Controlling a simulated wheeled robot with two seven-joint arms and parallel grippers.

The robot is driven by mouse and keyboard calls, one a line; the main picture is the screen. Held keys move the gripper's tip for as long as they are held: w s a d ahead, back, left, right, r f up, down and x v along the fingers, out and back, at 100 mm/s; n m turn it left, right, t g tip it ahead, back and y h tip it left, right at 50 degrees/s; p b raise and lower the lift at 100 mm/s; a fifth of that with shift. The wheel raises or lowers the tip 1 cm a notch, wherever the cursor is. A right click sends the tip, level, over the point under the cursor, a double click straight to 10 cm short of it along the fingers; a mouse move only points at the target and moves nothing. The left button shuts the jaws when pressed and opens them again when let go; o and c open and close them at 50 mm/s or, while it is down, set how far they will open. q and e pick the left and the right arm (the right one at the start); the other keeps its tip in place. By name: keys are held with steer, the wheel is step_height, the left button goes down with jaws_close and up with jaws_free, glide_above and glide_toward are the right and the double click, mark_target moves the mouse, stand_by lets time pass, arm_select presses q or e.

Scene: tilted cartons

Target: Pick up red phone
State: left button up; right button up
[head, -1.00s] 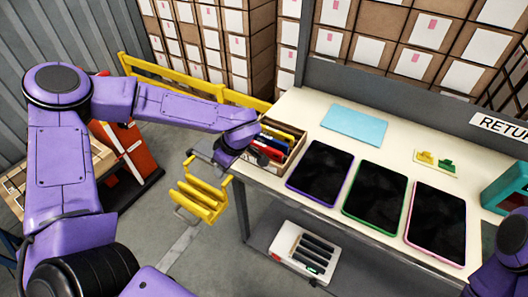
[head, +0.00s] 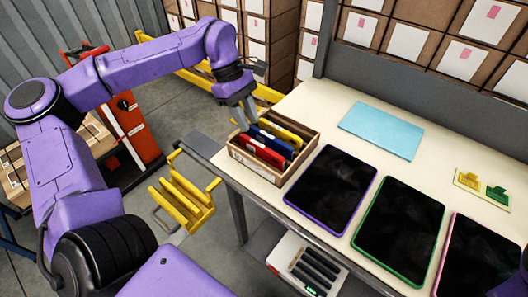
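The red phone (head: 261,153) stands on edge in an open cardboard box (head: 248,166) at the table's left end. A blue phone (head: 270,140) and a yellow phone (head: 284,129) stand behind it in the same box. My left gripper (head: 245,122) points down over the box's back left corner, close to the phones' left ends. Its grey fingers look apart, with nothing seen between them. I cannot tell whether a fingertip touches the box. My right gripper is not in view; only a piece of purple shows at the right edge.
Three dark tablets, purple-edged (head: 332,188), green-edged (head: 398,232) and pink-edged (head: 480,262), lie right of the box. A light blue sheet (head: 381,130) and a small yellow-green holder (head: 482,187) lie behind. A yellow rack (head: 183,204) hangs at the table's left side.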

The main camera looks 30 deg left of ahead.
mark_target(261, 145)
arm_select(q)
steer(key=x, duration=0.7)
steer(key=shift+w+d+r+p, duration=0.1)
steer(key=shift+d+r+p, duration=0.05)
steer(key=shift+d+p, duration=0.2)
steer(key=shift+d+f, duration=0.15)
steer(key=shift+f, duration=0.25)
jaws_close()
steer(key=shift+r, duration=0.1)
steer(key=shift+r, duration=0.35)
step_height(261, 145, up, 3)
steer(key=shift+f, duration=0.25)
steer(key=s+d+r+b, duration=0.3)
steer(key=s+d+r, duration=0.6)
steer(key=d, duration=0.1)
steer(key=shift+s+r, duration=0.35)
